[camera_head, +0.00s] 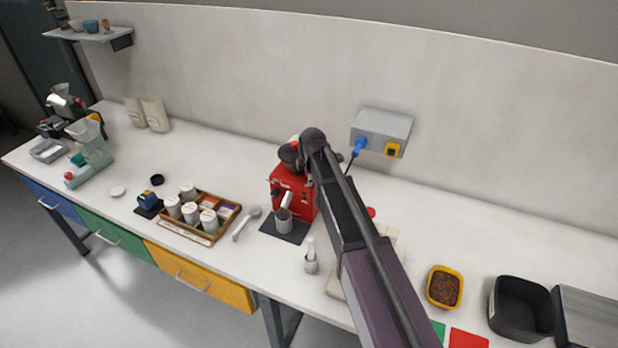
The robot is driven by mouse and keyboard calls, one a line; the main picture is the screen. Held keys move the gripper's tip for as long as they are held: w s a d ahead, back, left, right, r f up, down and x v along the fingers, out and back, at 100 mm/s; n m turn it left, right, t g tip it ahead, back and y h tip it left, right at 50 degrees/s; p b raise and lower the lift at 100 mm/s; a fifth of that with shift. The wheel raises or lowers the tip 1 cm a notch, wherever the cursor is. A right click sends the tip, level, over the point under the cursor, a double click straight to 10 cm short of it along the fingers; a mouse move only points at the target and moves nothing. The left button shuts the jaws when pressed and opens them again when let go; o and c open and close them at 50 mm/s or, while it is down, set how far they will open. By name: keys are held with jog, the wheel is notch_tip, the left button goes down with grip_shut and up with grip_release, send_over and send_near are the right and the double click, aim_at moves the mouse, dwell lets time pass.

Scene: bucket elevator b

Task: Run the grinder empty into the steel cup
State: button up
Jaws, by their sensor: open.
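The red grinder (288,184) stands on the bench at the middle of the head view, near the back wall. The steel cup (283,221) stands upright on a dark mat (290,232) in front of it, below a pale spout (287,201). My arm reaches in from the lower right, and its dark far end lies over the grinder's top and right side. I cannot make out my gripper's fingers; they do not show in this view. The inside of the cup and the top of the grinder are hidden.
A wooden tray (189,239) with several white-lidded jars stands left of the grinder, with a scoop (246,223) between. A small brush-like tool (311,257) stands in front. A wall box (382,126) has a blue plug. A yellow bowl of brown grains (445,287) and black bin (520,305) stand right.

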grip_shut()
jog(key=shift+w+d+g+y+p, duration=0.15)
jog(key=shift+w+g+y, duration=0.2)
jog(key=shift+g, duration=0.45)
jog(key=shift+w+d+g+y+p, duration=0.15)
jog(key=shift+w+g+y, duration=0.15)
jog(key=shift+g, duration=0.5)
jog(key=shift+w+d+m+g+y+b, duration=0.15)
jog(key=shift+g+y+b, duration=0.15)
jog(key=shift+g, duration=0.4)
jog(key=shift+w+a+m+g+y+b, duration=0.15)
jog(key=shift+g+b, duration=0.1)
jog(key=shift+g, duration=0.45)
jog(key=shift+d, duration=0.1)
